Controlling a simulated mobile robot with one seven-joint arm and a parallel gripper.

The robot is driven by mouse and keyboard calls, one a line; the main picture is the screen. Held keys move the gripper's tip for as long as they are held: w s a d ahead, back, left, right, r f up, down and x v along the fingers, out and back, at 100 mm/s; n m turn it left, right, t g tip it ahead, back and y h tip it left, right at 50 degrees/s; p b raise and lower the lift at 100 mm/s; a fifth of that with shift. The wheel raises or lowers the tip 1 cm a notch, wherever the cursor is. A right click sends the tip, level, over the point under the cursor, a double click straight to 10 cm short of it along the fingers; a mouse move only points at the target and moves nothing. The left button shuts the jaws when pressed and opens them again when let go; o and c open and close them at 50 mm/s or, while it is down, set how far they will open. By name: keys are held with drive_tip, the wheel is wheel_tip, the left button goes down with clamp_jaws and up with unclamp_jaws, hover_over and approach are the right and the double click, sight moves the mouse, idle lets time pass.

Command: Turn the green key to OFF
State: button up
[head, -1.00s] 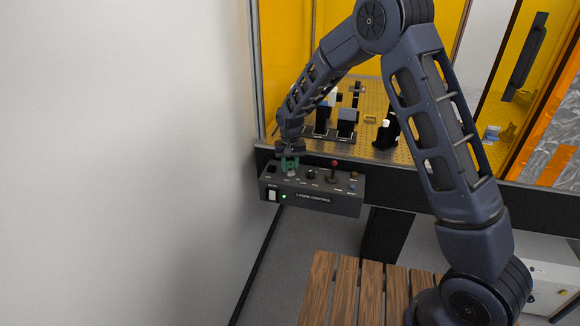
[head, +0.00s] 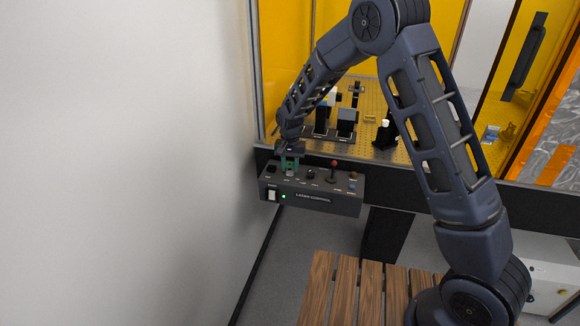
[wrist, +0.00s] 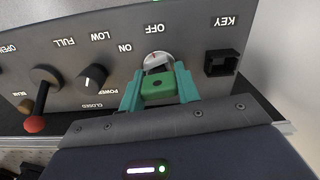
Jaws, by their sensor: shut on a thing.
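The green key (wrist: 158,88) stands in a round silver lock (wrist: 156,59) on the top of the grey laser control box (head: 318,200). My gripper (wrist: 160,87) is shut on the key's head, with one teal finger on each side. In the head view my gripper (head: 289,163) is at the left part of the box. The OFF label (wrist: 154,28) is beyond the lock and the ON label (wrist: 125,47) is to its left in the wrist view. The key's exact angle is hard to tell, as its head hides part of the lock.
A black square holder (wrist: 221,62) marked KEY is right of the lock in the wrist view. A black knob (wrist: 92,77) and a red-tipped lever (wrist: 40,100) are to its left. A white wall (head: 130,160) stands close left of the box.

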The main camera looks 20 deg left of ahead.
drive_tip(key=shift+d+f+m, duration=0.1)
drive_tip(key=shift+f+m, duration=0.05)
drive_tip(key=shift+m, duration=1.05)
drive_tip(key=o, duration=1)
drive_tip(key=shift+r, duration=0.2)
drive_tip(key=shift+r, duration=3.4)
